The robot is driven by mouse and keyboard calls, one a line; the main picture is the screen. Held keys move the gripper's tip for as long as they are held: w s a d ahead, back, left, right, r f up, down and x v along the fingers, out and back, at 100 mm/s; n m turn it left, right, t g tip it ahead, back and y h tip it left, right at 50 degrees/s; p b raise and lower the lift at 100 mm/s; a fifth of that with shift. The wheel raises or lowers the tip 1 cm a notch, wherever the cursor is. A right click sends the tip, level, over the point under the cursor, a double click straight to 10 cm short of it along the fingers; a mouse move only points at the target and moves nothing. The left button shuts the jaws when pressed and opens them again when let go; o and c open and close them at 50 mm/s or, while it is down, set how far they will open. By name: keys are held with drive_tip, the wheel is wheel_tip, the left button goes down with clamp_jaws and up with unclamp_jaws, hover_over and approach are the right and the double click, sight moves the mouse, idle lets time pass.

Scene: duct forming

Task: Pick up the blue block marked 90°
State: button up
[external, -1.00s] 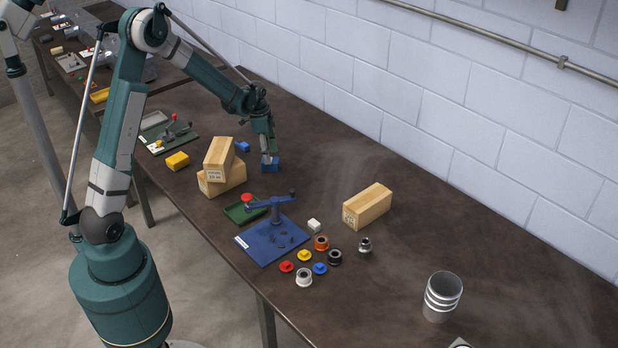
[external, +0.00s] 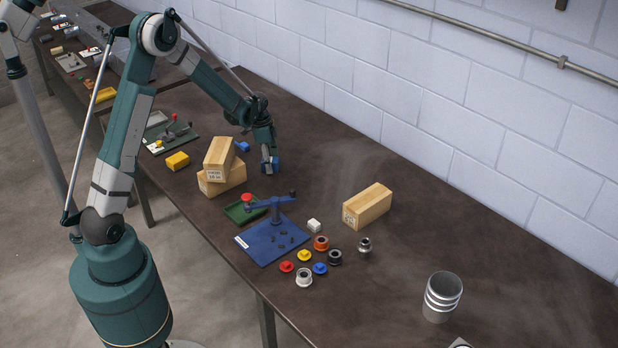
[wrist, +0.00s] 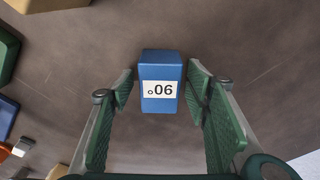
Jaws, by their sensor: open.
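The blue block marked 90° (wrist: 161,68) lies on the table between the fingertips of my gripper (wrist: 160,88) in the wrist view. Its white label faces the camera and reads upside down. My gripper is open, with a small gap between the block and the finger pads on each side. In the external view my gripper (external: 269,165) is low over the table and largely covers the blue block (external: 276,165).
Two stacked wooden blocks (external: 222,178) stand just left of my gripper. A smaller blue piece (external: 243,146) and a yellow block (external: 177,161) lie nearby. A blue bending fixture (external: 270,240) sits in front. The table toward the wall is clear.

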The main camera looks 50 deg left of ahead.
drive_tip(key=shift+c, duration=0.5)
drive_tip(key=c, duration=1.1)
drive_tip(key=shift+o, duration=0.2)
drive_tip(key=shift+r, duration=0.1)
drive_tip(key=shift+r+p, duration=0.35)
drive_tip(key=shift+r, duration=4.6)
